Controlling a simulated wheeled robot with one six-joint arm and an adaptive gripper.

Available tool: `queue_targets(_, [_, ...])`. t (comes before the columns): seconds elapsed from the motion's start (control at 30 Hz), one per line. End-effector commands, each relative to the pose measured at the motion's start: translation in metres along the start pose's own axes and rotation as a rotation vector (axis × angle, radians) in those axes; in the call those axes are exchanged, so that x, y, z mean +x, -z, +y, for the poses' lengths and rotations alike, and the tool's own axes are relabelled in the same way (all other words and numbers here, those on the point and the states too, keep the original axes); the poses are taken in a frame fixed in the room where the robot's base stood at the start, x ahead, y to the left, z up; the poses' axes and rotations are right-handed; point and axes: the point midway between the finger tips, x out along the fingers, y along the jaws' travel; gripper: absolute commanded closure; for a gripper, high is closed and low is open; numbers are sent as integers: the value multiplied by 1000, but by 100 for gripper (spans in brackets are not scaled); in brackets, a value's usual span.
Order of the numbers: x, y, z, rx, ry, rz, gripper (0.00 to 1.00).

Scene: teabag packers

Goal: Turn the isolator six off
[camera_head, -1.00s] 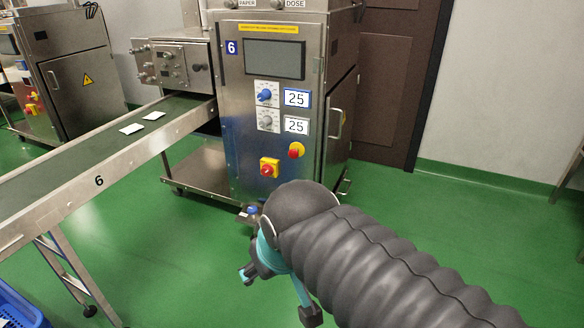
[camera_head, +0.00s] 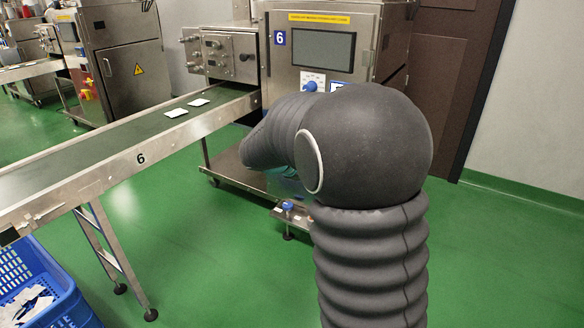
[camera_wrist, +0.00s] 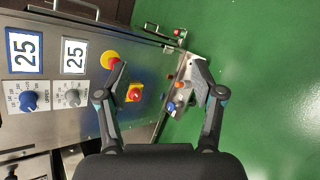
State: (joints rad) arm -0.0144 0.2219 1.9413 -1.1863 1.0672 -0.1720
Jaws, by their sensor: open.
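Machine 6 (camera_head: 380,40) stands behind my arm, which hides its lower panel in the head view. In the wrist view its steel panel (camera_wrist: 85,120) appears turned sideways. A round yellow switch with a red handle (camera_wrist: 110,60) sits near my left fingertip, which partly overlaps it. A red knob on a square yellow box (camera_wrist: 134,93) lies just below that, between the fingers. I cannot tell for sure which is the isolator, nor read its setting. My gripper (camera_wrist: 159,68) is open and empty, facing the panel, with its fingers spread wide. It is hidden in the head view.
A small steel bracket with coloured knobs (camera_wrist: 178,92) is near the right finger. Beside the switches are a blue dial (camera_wrist: 29,101) and a grey dial (camera_wrist: 72,98). The conveyor (camera_head: 120,165) and blue crate (camera_head: 60,295) are at left. Green floor is open at right.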

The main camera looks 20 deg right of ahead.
Motion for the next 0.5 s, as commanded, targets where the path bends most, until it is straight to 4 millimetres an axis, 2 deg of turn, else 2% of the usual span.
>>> queue_targets(0.03, [16,20,3,-61,-37,-25,33])
queue_targets(0.17, [48,64,19,-211,-149,-81,33])
queue_targets(0.3, [80,116,29,-370,-271,-135,33])
queue_targets(0.5, [121,195,28,-586,-448,-197,33])
